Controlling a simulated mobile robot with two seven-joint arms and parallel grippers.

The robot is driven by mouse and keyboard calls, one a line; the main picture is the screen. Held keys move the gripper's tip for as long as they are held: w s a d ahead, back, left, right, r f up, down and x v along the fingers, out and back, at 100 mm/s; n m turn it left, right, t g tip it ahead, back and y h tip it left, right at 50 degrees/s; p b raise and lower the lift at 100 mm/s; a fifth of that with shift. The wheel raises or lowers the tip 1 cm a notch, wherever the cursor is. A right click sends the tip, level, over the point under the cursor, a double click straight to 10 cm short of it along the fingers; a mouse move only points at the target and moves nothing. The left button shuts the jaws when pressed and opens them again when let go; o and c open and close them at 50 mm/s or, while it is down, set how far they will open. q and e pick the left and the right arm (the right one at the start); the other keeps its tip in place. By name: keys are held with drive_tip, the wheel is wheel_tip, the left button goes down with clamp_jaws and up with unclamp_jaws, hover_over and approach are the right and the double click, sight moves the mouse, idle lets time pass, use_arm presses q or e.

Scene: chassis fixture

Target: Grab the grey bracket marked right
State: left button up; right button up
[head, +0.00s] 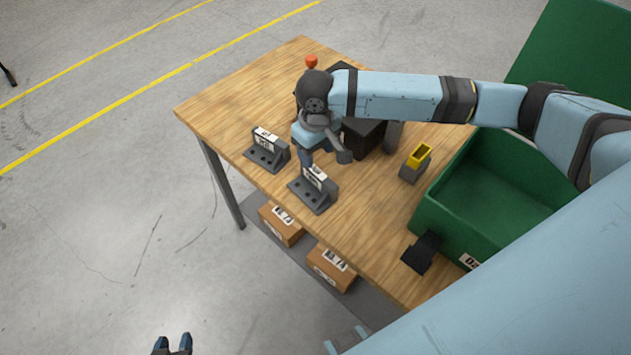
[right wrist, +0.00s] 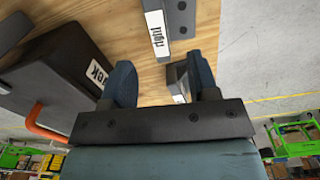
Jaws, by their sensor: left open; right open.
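Two dark grey brackets with white labels stand on the wooden table. The bracket marked right (right wrist: 183,18) is at the top of the right wrist view, its label readable; by the layout it is the nearer bracket (head: 312,195) in the head view. The other bracket (head: 267,152) stands further left; it shows partly behind a finger in the right wrist view (right wrist: 176,80), its label not readable. My right gripper (head: 326,158) is open and empty above the table, just behind the bracket marked right; its fingers (right wrist: 161,80) show apart. My left gripper (head: 172,345) is open, off the table at the bottom.
A black box (right wrist: 50,75) with an orange handle (right wrist: 45,125) stands beside my right gripper. A grey and yellow part (head: 415,163), a black object (head: 421,252) and a green bin (head: 440,218) are to the right. Cardboard boxes (head: 331,267) lie below the table's front edge.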

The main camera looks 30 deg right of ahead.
sight(319, 173)
wheel_tip(319, 173, down, 5)
drive_tip(key=shift+r, duration=0.2)
drive_tip(key=shift+s+d+f+p, duration=0.15)
drive_tip(key=shift+f+p, duration=0.05)
drive_tip(key=shift+f, duration=1.1)
drive_tip(key=shift+s+d+f+p, duration=0.1)
drive_tip(key=shift+f+p, duration=0.05)
drive_tip(key=shift+f, duration=1.15)
clamp_jaws()
